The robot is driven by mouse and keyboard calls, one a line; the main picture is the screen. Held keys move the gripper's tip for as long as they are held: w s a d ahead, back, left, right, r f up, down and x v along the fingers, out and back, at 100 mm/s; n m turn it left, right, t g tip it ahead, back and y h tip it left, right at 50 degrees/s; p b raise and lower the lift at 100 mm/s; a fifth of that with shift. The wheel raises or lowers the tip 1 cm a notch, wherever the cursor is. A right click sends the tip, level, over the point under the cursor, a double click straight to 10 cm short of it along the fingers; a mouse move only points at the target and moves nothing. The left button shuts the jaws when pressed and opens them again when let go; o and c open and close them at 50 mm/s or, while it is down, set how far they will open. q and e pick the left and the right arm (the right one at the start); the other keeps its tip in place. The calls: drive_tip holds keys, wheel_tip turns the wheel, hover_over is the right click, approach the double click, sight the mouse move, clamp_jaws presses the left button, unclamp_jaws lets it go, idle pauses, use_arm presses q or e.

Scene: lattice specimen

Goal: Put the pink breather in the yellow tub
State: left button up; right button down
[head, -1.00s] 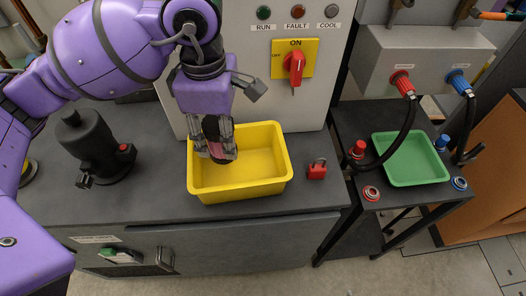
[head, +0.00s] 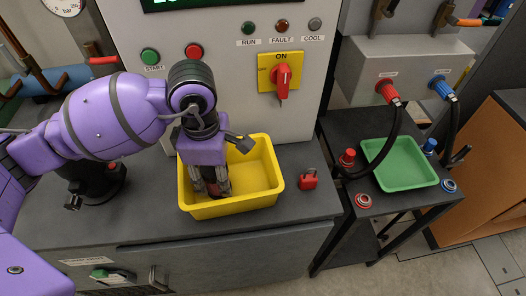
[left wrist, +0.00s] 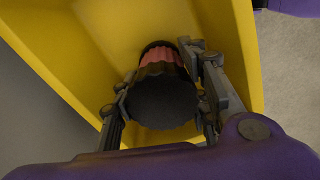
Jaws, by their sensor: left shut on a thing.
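The yellow tub (head: 265,165) stands on the dark bench in front of the grey panel. My left gripper (head: 212,188) points down inside the left part of the tub, below its rim. It is shut on the pink breather (left wrist: 160,58), whose fingers grip it from both sides. In the left wrist view the breather shows a wide black ridged end with a pink band beyond it, and yellow tub walls (left wrist: 55,40) around it. Whether the breather touches the tub floor is not clear. My right gripper is not in view.
A red padlock (head: 308,179) sits just right of the tub. A green tray (head: 402,168) is on the side table with hoses. A black device (head: 100,180) stands behind my left arm. The panel has a red rotary switch (head: 283,80).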

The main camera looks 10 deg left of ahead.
use_arm(q)
drive_tip(key=o, duration=1.1)
drive_tip(key=shift+f, duration=0.15)
wheel_tip(320, 180, up, 12)
drive_tip(key=shift+r, duration=0.2)
